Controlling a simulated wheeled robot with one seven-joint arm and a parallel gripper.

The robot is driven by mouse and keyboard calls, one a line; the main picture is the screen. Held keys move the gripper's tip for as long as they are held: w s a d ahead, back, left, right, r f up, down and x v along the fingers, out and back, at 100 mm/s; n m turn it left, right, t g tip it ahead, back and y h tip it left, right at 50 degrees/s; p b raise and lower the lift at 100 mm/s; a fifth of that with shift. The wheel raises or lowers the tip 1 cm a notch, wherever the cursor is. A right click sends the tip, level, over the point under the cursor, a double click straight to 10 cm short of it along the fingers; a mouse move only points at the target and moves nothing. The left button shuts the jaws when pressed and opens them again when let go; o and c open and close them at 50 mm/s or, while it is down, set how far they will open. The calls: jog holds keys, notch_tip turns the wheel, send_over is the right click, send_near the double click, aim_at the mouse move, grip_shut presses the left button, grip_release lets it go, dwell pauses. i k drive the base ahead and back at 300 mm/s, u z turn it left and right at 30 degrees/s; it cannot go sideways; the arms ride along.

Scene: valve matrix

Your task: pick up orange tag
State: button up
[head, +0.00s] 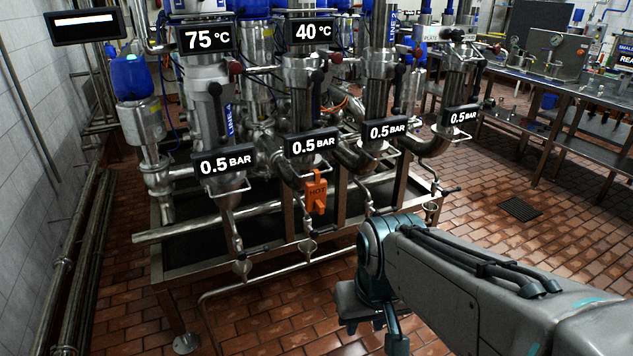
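The orange tag (316,191) hangs on the valve matrix below the second 0.5 BAR display from the left. It is upright, with dark lettering that looks like HOT. My arm reaches in from the lower right, and its end (372,312) is in front of the rack, below and to the right of the tag and apart from it. The fingertips are not clearly visible, so I cannot tell whether my gripper is open or shut.
The valve matrix has steel pipes, valves and several pressure displays (225,161) close around the tag. A metal frame with a tray (158,240) stands under it. Steel tables (570,95) stand at the right. The brick floor (290,330) in front is clear.

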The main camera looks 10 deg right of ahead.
aim_at(315, 191)
jog(key=z, duration=1.35)
jog(key=i, duration=1.35)
jog(key=u, duration=2.95)
